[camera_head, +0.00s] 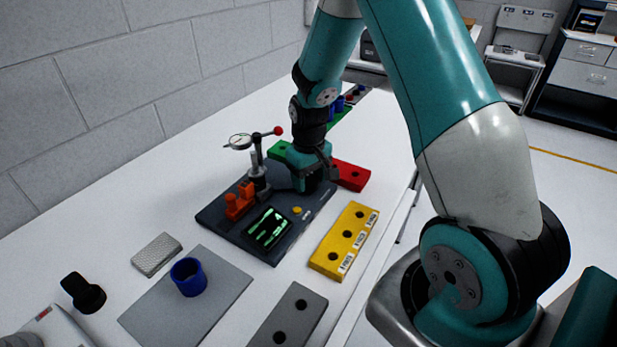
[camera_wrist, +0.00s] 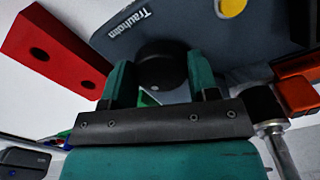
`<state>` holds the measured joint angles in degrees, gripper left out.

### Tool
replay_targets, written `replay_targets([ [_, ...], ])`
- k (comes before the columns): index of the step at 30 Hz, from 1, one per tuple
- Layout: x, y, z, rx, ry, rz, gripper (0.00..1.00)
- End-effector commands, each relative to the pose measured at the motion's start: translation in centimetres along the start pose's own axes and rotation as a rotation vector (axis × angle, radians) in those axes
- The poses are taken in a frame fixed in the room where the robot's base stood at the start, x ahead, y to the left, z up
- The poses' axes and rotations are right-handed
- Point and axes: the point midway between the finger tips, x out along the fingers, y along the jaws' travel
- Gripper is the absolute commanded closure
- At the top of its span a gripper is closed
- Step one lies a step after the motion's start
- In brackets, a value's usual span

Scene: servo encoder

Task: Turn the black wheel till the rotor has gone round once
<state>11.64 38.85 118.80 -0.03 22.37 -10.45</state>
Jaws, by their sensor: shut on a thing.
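The black wheel (camera_wrist: 160,66) shows in the wrist view between my two teal fingers, at the edge of the dark base plate marked "Trauholm" (camera_wrist: 205,30). My gripper (camera_wrist: 160,88) is shut on it from both sides. In the head view my gripper (camera_head: 312,186) points down at the far right part of the dark base plate (camera_head: 222,212) and hides the wheel there. A screen with bright green shapes (camera_head: 268,229) and a yellow button (camera_head: 297,210) are on the plate. I cannot make out the rotor in either view.
Orange blocks (camera_head: 238,204) and a stand with a dial gauge (camera_head: 239,141) and red-knobbed lever (camera_head: 278,131) stand beside my gripper. A red block (camera_head: 351,176) lies close behind it, a yellow block (camera_head: 345,240) in front. A blue cup (camera_head: 188,277) stands farther left.

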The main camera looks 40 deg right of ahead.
Motion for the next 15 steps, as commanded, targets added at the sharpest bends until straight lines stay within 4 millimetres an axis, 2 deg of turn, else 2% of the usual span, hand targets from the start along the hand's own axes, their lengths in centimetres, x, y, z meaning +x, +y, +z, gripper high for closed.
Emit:
replay_targets([
  [15,-0.06,-0.07,0.01,0.489,-0.001,0.0,0.69],
])
